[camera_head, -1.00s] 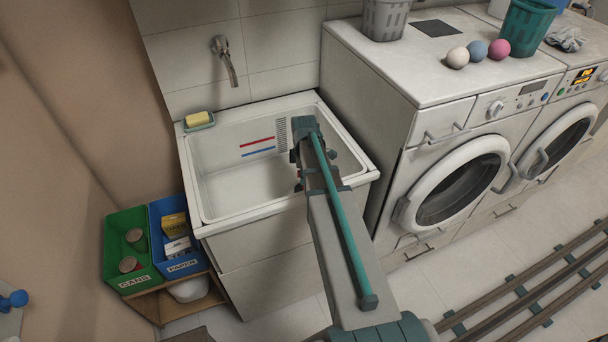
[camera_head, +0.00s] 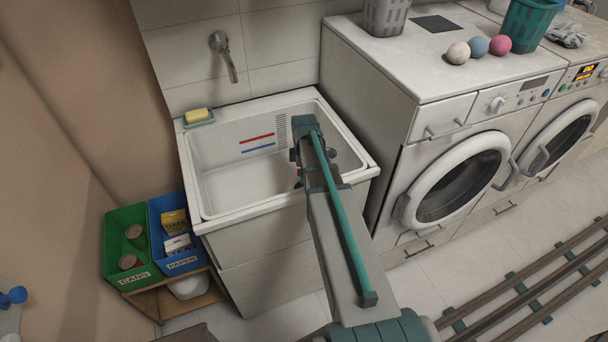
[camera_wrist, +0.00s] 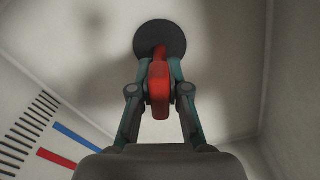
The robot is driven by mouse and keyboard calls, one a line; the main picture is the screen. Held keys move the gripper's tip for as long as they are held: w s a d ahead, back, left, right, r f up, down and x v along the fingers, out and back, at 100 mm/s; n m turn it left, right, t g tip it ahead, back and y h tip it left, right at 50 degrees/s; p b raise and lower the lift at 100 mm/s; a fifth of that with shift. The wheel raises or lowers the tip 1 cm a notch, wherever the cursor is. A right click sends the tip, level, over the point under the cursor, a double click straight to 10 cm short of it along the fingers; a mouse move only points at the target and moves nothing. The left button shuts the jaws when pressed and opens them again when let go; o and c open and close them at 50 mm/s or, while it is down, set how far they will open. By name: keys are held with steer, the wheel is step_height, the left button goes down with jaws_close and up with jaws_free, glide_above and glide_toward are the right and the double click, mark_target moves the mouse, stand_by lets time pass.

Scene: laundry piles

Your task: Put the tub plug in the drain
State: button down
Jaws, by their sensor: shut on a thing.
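The tub plug (camera_wrist: 175,35) is a dark round disc with a red handle (camera_wrist: 158,92), seen in the wrist view. My gripper (camera_wrist: 160,68) is shut on the red handle, with the disc beyond the fingertips. The white laundry tub (camera_head: 240,212) stands against the tiled wall in the head view. The drain does not show in either view. I cannot tell whether the disc touches the tub floor.
The tub walls surround my gripper. A wall faucet (camera_head: 222,55) hangs above the back rim. A soap dish (camera_head: 199,117) sits on the back left corner. A washing machine (camera_head: 400,60) stands close on the right. Green (camera_head: 118,220) and blue (camera_head: 160,205) bins stand at the left.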

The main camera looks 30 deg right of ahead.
steer(key=shift+f, duration=0.15)
steer(key=c, duration=1.1)
jaws_free()
steer(key=shift+o, duration=0.2)
